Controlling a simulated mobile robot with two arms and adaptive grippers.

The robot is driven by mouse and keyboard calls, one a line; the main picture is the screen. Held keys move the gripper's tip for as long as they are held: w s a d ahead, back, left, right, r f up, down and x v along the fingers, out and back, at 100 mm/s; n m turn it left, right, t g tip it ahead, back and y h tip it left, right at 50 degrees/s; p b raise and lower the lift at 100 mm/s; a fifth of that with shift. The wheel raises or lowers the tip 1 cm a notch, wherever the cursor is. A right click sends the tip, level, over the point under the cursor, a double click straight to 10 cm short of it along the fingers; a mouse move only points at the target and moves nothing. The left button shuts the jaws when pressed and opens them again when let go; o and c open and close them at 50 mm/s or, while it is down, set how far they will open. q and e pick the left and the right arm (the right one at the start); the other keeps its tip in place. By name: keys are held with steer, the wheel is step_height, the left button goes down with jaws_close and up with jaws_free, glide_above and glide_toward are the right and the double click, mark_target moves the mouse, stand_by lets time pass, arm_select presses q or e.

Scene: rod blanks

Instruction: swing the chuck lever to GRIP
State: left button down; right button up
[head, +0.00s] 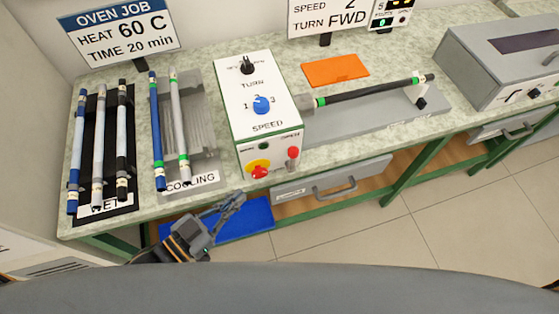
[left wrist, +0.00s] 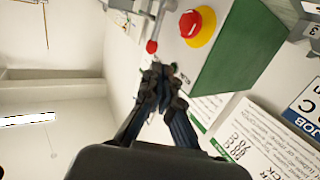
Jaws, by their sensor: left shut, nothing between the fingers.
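The chuck lever (head: 293,153) has a red knob and sits at the right of the white control box's front face, just under a label that seems to read OPEN. In the left wrist view the lever's red ball (left wrist: 151,46) is just beyond my fingertips, with a small gap apparent. My left gripper (head: 236,198) is shut and empty, in front of the bench edge, below and left of the lever in the head view. Its closed fingertips (left wrist: 160,74) show in the left wrist view. I cannot read a GRIP label. My right gripper is not in view.
A red stop button on yellow (head: 260,171) is left of the lever. The control box (head: 262,105) has a blue speed knob. A black rod (head: 370,91) lies along the grey lathe bed. Rods lie on the WET rack and the COOLING rack (head: 205,182) at left.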

mark_target(289, 155)
arm_select(q)
steer(key=shift+s+a+r+h, duration=0.1)
steer(key=shift+s+r+h, duration=0.4)
steer(key=shift+r, duration=0.05)
steer(key=p+x, duration=0.3)
steer(key=x, duration=0.9)
steer(key=shift+w+r, duration=0.1)
steer(key=shift+w, duration=0.2)
steer(key=shift+p+x, duration=0.35)
steer(key=shift+x, duration=0.5)
steer(key=shift+s, duration=0.1)
